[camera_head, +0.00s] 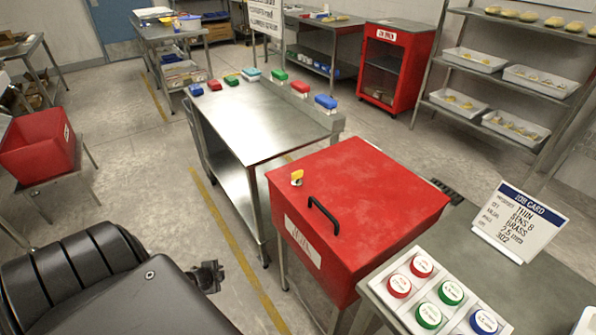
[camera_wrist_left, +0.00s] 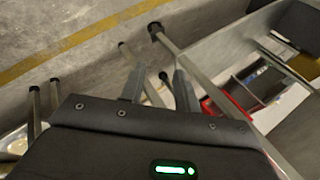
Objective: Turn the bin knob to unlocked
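The red bin (camera_head: 385,190) has a closed lid with a black handle (camera_head: 323,215) and a pale label on its front. A yellow knob (camera_head: 297,177) sits at the lid's left corner; its exact setting is too small to read. My left gripper (camera_head: 212,277) is low in the head view, left of the bin and well apart from the knob. In the left wrist view its two fingers (camera_wrist_left: 158,82) stand apart with nothing held between them. The right gripper is not seen.
A steel table (camera_head: 255,118) with several coloured blocks stands behind the bin. A counter at front right holds coloured round pucks and a job card (camera_head: 520,222). A red tub (camera_head: 38,146) stands at left. Floor shows between the tub and the steel table.

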